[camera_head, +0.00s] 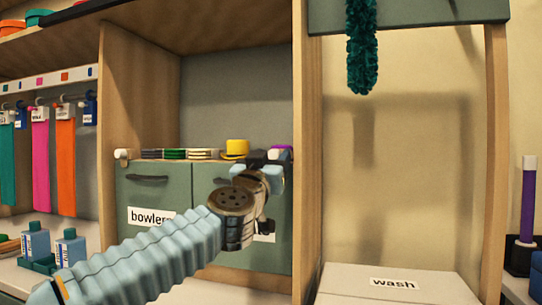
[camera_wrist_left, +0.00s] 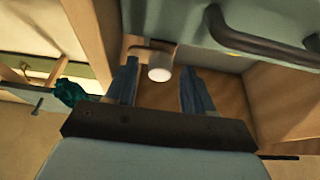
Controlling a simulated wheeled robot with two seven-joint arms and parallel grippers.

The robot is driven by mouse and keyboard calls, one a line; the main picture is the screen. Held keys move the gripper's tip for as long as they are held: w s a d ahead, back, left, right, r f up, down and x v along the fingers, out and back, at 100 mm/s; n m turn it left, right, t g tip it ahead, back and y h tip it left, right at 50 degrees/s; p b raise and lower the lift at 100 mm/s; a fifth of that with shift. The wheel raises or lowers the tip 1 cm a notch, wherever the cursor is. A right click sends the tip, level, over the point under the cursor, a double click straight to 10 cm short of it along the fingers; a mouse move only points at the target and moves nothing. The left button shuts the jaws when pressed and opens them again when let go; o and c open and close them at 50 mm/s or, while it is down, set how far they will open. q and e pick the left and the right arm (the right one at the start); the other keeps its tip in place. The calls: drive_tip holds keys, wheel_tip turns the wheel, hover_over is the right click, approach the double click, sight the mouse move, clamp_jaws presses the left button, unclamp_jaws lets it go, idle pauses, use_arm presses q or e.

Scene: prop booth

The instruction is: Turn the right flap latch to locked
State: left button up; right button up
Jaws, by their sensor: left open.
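The left flap (camera_head: 152,190) and the right flap (camera_head: 203,178) are green cupboard doors below a shelf; both look closed. A pale latch knob (camera_head: 122,154) is at the left flap's upper outer corner. In the left wrist view, a round white latch knob (camera_wrist_left: 160,73) sits on a brownish mount beside a green panel with a dark handle (camera_wrist_left: 255,42). My left gripper (camera_head: 280,160) is at the right flap's upper right corner and hides that area in the head view. Its open fingers (camera_wrist_left: 160,88) stand on either side of the white knob; contact is unclear.
Stacked flat hats and a yellow hat (camera_head: 236,149) lie on the shelf above the flaps. A wooden post (camera_head: 307,200) stands just right of my gripper. A dark green feathery boa (camera_head: 361,45) hangs further right, above a white "wash" box (camera_head: 390,284).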

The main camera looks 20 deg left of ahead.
use_arm(q)
clamp_jaws()
idle(0.3)
